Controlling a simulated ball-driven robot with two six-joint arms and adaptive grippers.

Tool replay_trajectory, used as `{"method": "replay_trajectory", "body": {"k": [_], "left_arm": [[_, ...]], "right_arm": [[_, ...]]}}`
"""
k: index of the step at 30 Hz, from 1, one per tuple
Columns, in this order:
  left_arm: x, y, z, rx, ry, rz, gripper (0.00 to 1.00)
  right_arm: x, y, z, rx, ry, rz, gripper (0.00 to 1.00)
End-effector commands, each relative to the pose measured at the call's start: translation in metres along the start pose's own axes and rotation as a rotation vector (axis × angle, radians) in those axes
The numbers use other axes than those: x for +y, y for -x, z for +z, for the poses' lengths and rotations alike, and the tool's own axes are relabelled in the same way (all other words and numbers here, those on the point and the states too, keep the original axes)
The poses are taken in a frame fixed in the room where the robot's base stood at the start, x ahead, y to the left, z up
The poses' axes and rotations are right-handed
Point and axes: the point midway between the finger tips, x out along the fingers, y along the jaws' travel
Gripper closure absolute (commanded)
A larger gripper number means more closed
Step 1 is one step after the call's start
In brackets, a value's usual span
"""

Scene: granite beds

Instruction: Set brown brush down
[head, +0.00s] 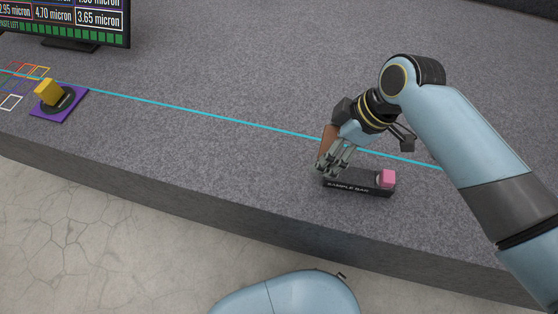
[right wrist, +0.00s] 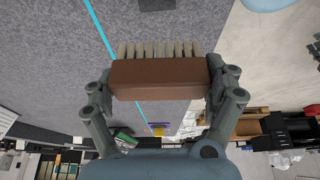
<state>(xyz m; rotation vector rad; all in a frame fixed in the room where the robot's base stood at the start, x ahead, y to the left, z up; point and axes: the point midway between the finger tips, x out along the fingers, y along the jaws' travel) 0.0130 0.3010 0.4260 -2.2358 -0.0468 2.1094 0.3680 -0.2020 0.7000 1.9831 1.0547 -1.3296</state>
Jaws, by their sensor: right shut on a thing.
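The brown brush (right wrist: 160,78) is held crosswise between the fingers of my right gripper (right wrist: 163,88), its pale bristles pointing away from the wrist. In the head view the brush (head: 327,138) shows as a brown block, partly hidden by the fingers. My right gripper (head: 329,164) is shut on it above the left end of the black sample bar (head: 346,186). I cannot tell whether the brush touches the bar or the granite. My left gripper is not in view.
A pink block (head: 386,178) sits at the right end of the sample bar. A cyan line (head: 240,122) crosses the granite bed (head: 230,60). At the far left, a yellow block (head: 47,92) stands on a dark disc over a purple mat (head: 45,117). A monitor (head: 70,22) stands behind.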

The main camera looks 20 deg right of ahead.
Motion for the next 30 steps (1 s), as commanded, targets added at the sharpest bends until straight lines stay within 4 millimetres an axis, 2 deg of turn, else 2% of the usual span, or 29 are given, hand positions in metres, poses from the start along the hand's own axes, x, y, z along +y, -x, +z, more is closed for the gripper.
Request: {"method": "replay_trajectory", "body": {"k": [1, 6, 12, 16, 21, 24, 30], "left_arm": [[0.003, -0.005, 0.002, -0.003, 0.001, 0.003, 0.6], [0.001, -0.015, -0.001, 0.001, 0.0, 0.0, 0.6], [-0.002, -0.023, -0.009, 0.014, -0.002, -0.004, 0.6], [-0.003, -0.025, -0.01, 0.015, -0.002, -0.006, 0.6], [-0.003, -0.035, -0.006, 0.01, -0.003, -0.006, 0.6], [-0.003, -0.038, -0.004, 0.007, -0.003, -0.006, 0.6], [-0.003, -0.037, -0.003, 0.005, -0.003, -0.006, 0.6]], "right_arm": [[-0.001, -0.014, -0.011, 0.007, -0.004, -0.002, 0.43], [-0.002, -0.055, -0.041, 0.005, -0.001, -0.004, 0.43], [-0.002, -0.085, -0.063, 0.002, 0.0, -0.001, 0.43], [-0.003, -0.093, -0.066, 0.0, 0.0, -0.001, 0.43], [-0.003, -0.118, -0.055, -0.002, -0.001, -0.001, 0.43], [-0.003, -0.126, -0.052, 0.0, -0.001, 0.0, 0.43], [-0.002, -0.126, -0.052, 0.001, -0.001, 0.001, 0.43]]}}
